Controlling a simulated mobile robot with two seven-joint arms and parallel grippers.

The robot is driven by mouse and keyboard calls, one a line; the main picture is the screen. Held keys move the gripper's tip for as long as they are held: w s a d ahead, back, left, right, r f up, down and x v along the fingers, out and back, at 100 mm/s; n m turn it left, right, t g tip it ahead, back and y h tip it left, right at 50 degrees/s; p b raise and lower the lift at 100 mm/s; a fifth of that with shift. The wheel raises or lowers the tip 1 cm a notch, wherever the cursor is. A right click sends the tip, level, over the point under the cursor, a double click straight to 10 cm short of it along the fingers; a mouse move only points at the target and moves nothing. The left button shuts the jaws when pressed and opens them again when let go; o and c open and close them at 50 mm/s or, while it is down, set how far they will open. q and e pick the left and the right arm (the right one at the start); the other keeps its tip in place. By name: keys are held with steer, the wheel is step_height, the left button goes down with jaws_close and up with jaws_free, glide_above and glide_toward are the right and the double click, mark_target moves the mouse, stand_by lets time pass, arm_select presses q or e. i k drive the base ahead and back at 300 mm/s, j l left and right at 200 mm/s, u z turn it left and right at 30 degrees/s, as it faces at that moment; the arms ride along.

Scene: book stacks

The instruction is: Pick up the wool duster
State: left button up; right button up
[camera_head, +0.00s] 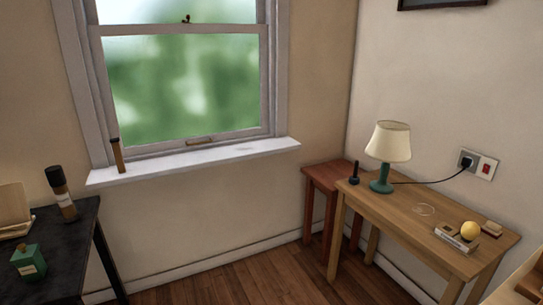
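I cannot make out a wool duster for certain. A thin brown stick with a dark top (117,155) stands upright at the left end of the white windowsill. A thicker cylinder with a black upper part and a brown, pale-labelled lower part (63,194) stands slightly tilted on the dark table at the left. A small dark upright object (354,173) stands at the left end of the wooden table. Neither of my grippers is in view.
The wooden table (405,207) carries a corded lamp (388,150), a yellow ball (470,230) and small items. A reddish stool (321,181) stands behind it. Floor between the tables is clear.

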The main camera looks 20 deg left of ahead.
mark_target(354, 180)
steer(key=z, duration=0.2)
steer(key=i+j+z, duration=1.15)
steer(key=k+j, duration=0.1)
